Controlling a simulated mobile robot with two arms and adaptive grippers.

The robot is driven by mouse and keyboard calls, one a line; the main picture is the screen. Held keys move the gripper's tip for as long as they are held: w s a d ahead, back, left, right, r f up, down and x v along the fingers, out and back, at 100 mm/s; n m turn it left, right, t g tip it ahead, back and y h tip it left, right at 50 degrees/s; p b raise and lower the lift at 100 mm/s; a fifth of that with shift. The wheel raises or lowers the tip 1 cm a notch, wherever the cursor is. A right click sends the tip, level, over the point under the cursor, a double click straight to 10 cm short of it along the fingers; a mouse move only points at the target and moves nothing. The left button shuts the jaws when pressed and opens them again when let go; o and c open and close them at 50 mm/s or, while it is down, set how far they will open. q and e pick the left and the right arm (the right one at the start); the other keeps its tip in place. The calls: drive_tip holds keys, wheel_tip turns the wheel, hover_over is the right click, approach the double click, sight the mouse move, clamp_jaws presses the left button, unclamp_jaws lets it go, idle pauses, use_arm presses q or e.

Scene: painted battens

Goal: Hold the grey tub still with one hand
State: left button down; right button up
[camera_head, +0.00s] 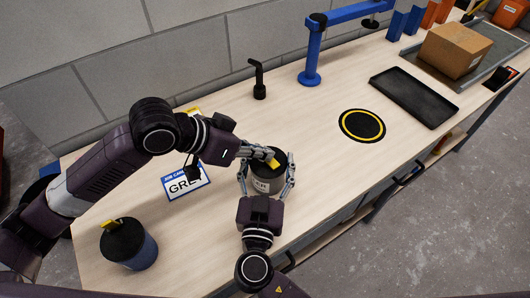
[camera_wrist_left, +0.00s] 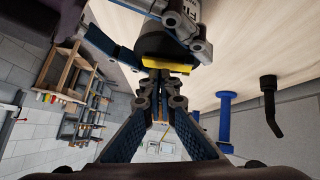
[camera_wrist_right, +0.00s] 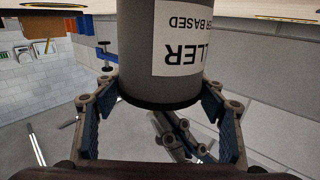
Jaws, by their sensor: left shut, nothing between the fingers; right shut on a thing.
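The grey tub (camera_head: 262,186), with a white label and a black lid, stands upright on the bench. My right gripper (camera_head: 266,180) is shut around its sides, one finger on each side. In the right wrist view the grey tub (camera_wrist_right: 165,80) fills the space between the fingers. My left gripper (camera_head: 270,156) is shut and empty at the lid, close to its yellow tab (camera_head: 274,162). In the left wrist view the closed fingertips (camera_wrist_left: 160,78) are just beside the yellow tab (camera_wrist_left: 167,68); I cannot tell whether they touch it.
A blue tub (camera_head: 138,248) with a black lid stands at the front left. A black and yellow ring mark (camera_head: 362,125), a black tray (camera_head: 414,96), a cardboard box (camera_head: 455,50) and a blue stand (camera_head: 310,60) are farther right.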

sight(260, 164)
use_arm(q)
drive_tip(key=shift+w+a+f, duration=0.1)
drive_tip(key=shift+w+a, duration=0.1)
drive_tip(key=shift+r, duration=0.3)
drive_tip(key=r, duration=0.4)
drive_tip(key=shift+s+a+r, duration=0.1)
drive_tip(key=shift+a, duration=0.1)
drive_tip(key=s+v, duration=0.1)
drive_tip(key=v, duration=0.8)
drive_tip(key=shift+s+d, duration=0.15)
drive_tip(key=shift+d, duration=0.2)
use_arm(e)
drive_tip(key=o, duration=1.7)
